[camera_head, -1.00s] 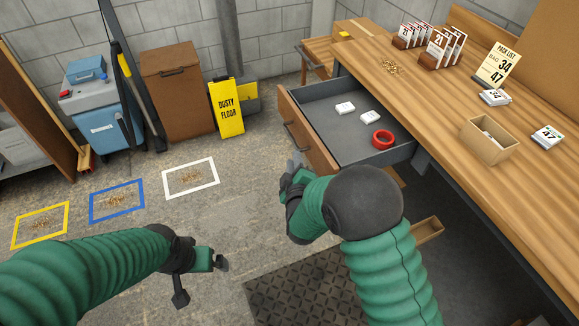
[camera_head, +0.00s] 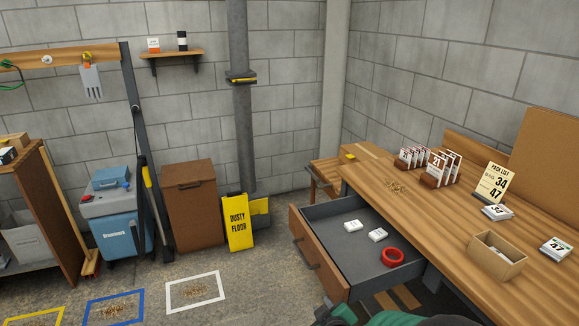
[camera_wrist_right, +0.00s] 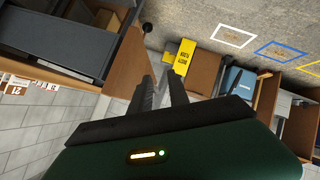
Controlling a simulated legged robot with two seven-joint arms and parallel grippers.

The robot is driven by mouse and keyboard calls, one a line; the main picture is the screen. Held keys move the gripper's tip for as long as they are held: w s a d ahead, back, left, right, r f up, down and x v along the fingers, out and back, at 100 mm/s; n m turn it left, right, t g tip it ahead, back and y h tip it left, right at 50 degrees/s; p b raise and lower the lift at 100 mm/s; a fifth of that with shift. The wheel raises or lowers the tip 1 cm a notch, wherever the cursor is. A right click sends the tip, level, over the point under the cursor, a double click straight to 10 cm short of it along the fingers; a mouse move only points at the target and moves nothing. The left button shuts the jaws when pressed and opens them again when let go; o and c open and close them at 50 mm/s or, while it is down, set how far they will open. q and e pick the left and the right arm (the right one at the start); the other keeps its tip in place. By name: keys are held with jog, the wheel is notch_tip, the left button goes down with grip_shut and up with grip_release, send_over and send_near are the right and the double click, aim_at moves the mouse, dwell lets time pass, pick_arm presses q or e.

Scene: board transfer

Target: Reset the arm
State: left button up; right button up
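My right arm (camera_head: 390,318) shows only as a green and dark sliver at the bottom edge of the head view, in front of the open drawer (camera_head: 345,214). In the right wrist view my right gripper (camera_wrist_right: 160,80) has its two dark fingers apart, with nothing between them. The drawer front shows left of the fingers there, and the yellow dusty floor sign (camera_wrist_right: 187,50) lies beyond them. My left gripper is not in either view.
The open drawer holds two white packs and a red tape roll (camera_head: 392,257). The workbench (camera_head: 425,222) carries number cards, a pack list (camera_head: 489,184) and a small open box (camera_head: 497,256). A brown bin (camera_head: 190,205) stands by the wall. Floor around the white frame (camera_head: 195,291) is clear.

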jog(key=s+d+f+m+g, duration=0.1)
jog(key=s+d+m+g, duration=0.35)
jog(key=s, duration=0.75)
jog(key=s+d+m+g, duration=0.35)
jog(key=s+d, duration=0.25)
jog(key=s, duration=0.5)
jog(key=w+a+p+v, duration=0.1)
jog(key=w+p+v, duration=0.1)
jog(key=p+v, duration=1.1)
jog(key=shift+r+g+h+p, duration=0.3)
jog(key=shift+r+h+p, duration=0.1)
jog(key=shift+r, duration=0.25)
jog(key=shift+w, duration=0.1)
